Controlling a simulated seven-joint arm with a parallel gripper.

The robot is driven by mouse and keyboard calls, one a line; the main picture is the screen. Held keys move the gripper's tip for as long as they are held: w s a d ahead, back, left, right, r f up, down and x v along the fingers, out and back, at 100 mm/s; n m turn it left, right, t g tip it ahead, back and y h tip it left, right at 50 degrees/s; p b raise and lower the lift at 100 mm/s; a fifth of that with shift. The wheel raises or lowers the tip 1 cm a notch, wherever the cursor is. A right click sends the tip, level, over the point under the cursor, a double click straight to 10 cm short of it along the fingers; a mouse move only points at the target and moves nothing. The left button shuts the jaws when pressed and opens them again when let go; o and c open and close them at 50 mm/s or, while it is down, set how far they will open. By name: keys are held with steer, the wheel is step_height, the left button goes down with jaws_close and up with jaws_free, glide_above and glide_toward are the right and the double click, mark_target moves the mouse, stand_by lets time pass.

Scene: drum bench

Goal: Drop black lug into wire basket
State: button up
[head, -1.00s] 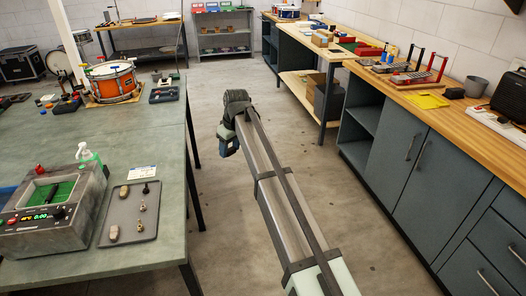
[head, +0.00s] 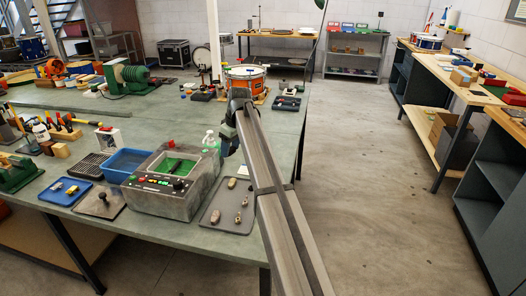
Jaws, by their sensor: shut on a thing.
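My gripper (head: 230,142) hangs at the end of my arm, over the right part of the green bench, just right of the cleaner and its bottle. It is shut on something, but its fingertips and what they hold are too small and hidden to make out. A small dark piece, perhaps a black lug (head: 103,196), stands on a dark grey tray left of the cleaner. A grey tray (head: 212,222) right of the cleaner holds several tan, brassy and dark pieces. The cleaner (head: 160,198) has an open tank with green inside. I cannot make out a wire basket for certain.
A blue bin (head: 126,163), a black ridged rack (head: 88,166) and a blue tray (head: 66,191) stand left of the cleaner. A clear bottle (head: 210,142) stands behind it. An orange drum (head: 245,82) is farther back. The floor to the right is clear.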

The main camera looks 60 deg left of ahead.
steer(key=s+a+n, duration=0.1)
steer(key=s+a, duration=0.2)
steer(key=s, duration=0.4)
steer(key=s+a+n, duration=0.1)
steer(key=s+a, duration=0.2)
steer(key=s, duration=0.4)
steer(key=s+a+f+n+g, duration=0.1)
steer(key=s+a+n, duration=0.1)
steer(key=s+a, duration=0.2)
steer(key=shift+s+h, duration=0.3)
steer(key=shift+s, duration=1.35)
steer(key=shift+a, duration=0.1)
steer(key=o, duration=1.1)
steer(key=v, duration=1.3)
steer(key=shift+w+r, duration=0.1)
steer(key=shift+r, duration=0.25)
